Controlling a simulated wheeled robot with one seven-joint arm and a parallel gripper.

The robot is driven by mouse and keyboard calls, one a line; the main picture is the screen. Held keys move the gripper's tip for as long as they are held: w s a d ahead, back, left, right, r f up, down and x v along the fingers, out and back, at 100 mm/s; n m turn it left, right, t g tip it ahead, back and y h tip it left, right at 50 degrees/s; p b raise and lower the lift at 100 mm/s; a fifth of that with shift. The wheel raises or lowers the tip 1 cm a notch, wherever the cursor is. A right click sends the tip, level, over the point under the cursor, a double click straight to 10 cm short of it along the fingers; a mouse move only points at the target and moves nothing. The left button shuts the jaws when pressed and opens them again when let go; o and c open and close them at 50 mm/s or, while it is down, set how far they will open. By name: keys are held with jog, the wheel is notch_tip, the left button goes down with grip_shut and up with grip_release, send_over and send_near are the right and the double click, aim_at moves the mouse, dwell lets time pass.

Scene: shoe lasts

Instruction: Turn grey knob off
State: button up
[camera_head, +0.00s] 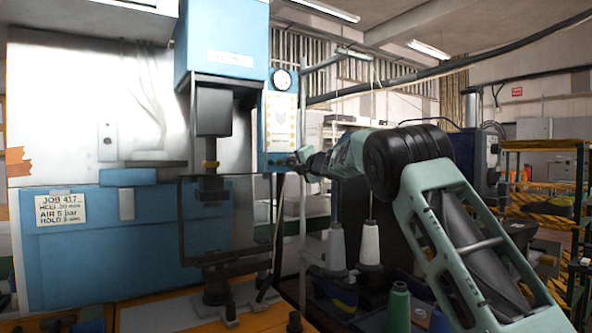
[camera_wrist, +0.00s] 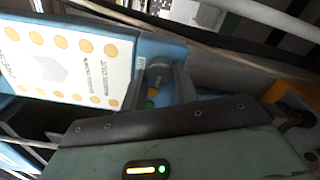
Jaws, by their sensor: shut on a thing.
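The light blue machine's control panel (camera_head: 280,130) has a white plate with orange dots and a round gauge above it. My gripper (camera_head: 300,159) reaches in from the right to the panel's lower right edge. In the wrist view my dark gripper fingers (camera_wrist: 172,80) are closed at the panel's end, beside the white plate (camera_wrist: 70,62). A small green button (camera_wrist: 150,104) shows close to the fingers.
White thread cones (camera_head: 370,245) hang or stand below my arm. A green spool (camera_head: 398,308) stands lower right. The blue machine body (camera_head: 110,245) fills the left. A yellow-edged shelf (camera_head: 545,145) stands at the far right.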

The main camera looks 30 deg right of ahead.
jog(key=shift+f+n, duration=0.15)
jog(key=shift+n, duration=0.45)
jog(key=o, duration=1)
jog(key=s+b, duration=0.2)
jog(key=s, duration=0.3)
jog(key=s+b, duration=0.2)
jog(key=s, duration=0.4)
jog(key=s+b, duration=0.2)
jog(key=s, duration=0.4)
jog(key=shift+s+d, duration=0.25)
jog(key=shift+d, duration=0.05)
